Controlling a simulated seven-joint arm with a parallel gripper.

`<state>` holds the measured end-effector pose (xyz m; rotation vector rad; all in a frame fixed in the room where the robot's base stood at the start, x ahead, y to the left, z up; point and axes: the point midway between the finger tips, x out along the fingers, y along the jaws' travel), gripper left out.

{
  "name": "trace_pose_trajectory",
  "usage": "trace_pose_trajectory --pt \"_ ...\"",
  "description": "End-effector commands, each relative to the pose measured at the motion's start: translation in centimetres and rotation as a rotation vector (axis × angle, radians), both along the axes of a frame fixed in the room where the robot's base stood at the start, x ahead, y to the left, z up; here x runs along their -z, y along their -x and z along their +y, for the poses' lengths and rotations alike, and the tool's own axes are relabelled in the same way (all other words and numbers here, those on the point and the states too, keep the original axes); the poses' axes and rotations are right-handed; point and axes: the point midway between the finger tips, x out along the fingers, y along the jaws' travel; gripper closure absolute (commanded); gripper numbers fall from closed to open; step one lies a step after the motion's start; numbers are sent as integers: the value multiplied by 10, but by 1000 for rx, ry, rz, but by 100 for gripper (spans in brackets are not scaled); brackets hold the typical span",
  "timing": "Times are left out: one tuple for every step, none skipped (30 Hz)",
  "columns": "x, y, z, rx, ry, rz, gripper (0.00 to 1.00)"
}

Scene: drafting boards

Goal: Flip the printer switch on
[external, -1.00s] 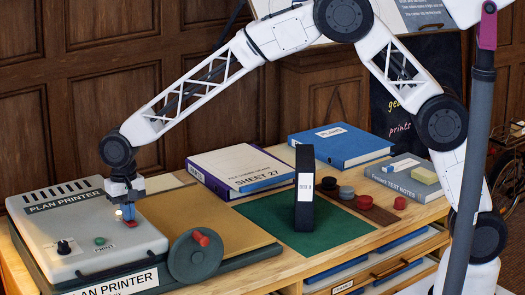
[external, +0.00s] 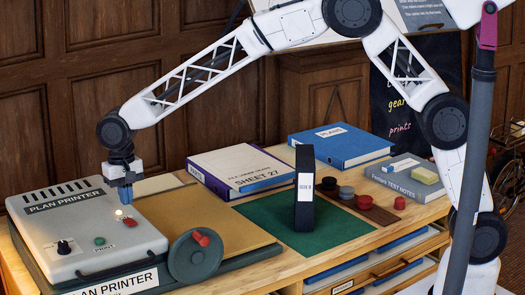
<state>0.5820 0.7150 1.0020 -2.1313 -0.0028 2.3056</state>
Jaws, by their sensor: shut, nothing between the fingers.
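The plan printer (external: 85,220) is a grey box at the left of the desk. On its right side sits a small red switch (external: 131,221) with a small glowing lamp (external: 119,212) beside it. A green button (external: 100,241) and a black knob (external: 64,247) are on its front part. My gripper (external: 127,202) points down just above the lamp and switch, its blue fingers shut and empty. It appears apart from the switch. The switch is too small to tell which way it is tipped.
Farther right are a book marked Sheet 27 (external: 245,168), an upright black box (external: 304,195) on a green mat (external: 265,215), and a blue Plans binder (external: 340,148).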

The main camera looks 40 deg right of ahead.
Motion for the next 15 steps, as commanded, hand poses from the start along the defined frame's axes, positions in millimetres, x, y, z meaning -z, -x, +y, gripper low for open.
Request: trace_pose_trajectory --pt "-10 -1 0 0 -2 -1 100" --pt "-16 -2 0 0 -2 -2 100" --pt "-23 -2 0 0 -3 -3 100" --pt "-29 -3 0 0 -3 -3 100" --pt "-34 -3 0 0 -3 -3 100" --pt "-42 -4 0 0 -4 -4 100" --pt "-47 -5 0 0 -4 -4 100" --pt "-52 -5 0 0 -4 -4 100" --pt "-57 -6 0 0 -3 -3 100" --pt "-62 -6 0 1 -3 -3 100" --pt "-66 -6 0 1 -3 -4 100" --pt "-70 -7 0 1 -4 -4 100" --pt "-74 -7 0 1 -4 -4 100" --pt "-77 -7 0 1 -3 -4 100" --pt "-81 -8 0 1 -3 -4 100"
